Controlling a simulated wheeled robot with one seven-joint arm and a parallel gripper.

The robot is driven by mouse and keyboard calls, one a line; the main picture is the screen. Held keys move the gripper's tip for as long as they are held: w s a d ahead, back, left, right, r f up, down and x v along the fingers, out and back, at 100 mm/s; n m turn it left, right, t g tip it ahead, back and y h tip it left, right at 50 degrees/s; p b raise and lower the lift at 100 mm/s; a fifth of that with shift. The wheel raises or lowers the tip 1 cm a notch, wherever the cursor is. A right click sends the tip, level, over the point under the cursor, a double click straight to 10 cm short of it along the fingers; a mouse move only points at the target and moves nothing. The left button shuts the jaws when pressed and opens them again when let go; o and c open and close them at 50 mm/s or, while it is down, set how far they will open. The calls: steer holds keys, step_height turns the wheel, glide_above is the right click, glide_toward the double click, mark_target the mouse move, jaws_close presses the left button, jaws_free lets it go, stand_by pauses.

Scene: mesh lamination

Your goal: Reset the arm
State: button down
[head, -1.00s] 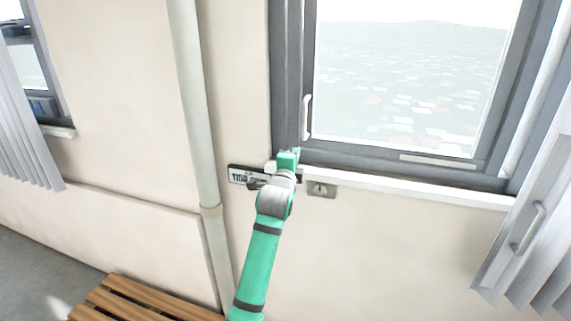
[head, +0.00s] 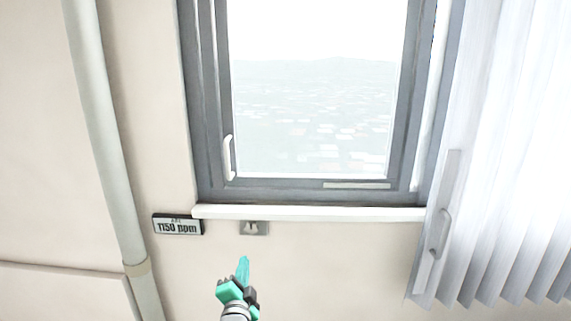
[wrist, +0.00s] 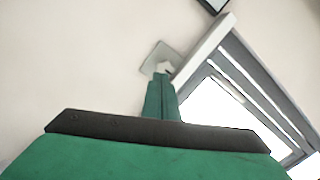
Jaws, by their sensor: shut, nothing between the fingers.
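My gripper (head: 243,262) is teal with dark parts and shows at the bottom middle of the head view, in front of the wall below the window. It is shut and holds nothing. In the wrist view the gripper's fingers (wrist: 161,95) are together and point toward a small metal wall plate. That plate (head: 254,228) also shows under the sill in the head view, just above the fingertips. I cannot tell how far the fingers are from the wall. Most of my arm is out of view.
A grey-framed window (head: 310,193) with a white sill (head: 320,213) is above. A dark sign (head: 178,225) hangs left of the plate. A white pipe (head: 103,130) runs down at left. Pale vertical blinds (head: 510,150) hang at right.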

steer(key=s+d+f+n+g, duration=0.1)
steer(key=s+d+f+n, duration=0.4)
steer(key=s+f, duration=0.65)
steer(key=s+d+f+n, duration=0.3)
steer(key=s+d+f, duration=0.5)
steer(key=s, duration=0.6)
steer(key=s+r+n+g, duration=0.1)
steer(key=s+n, duration=0.2)
steer(key=s, duration=2.6)
steer(key=shift+s+a+n+g+h, duration=0.15)
steer(key=shift+s+n+g+h, duration=0.15)
steer(key=shift+s+n+g, duration=0.1)
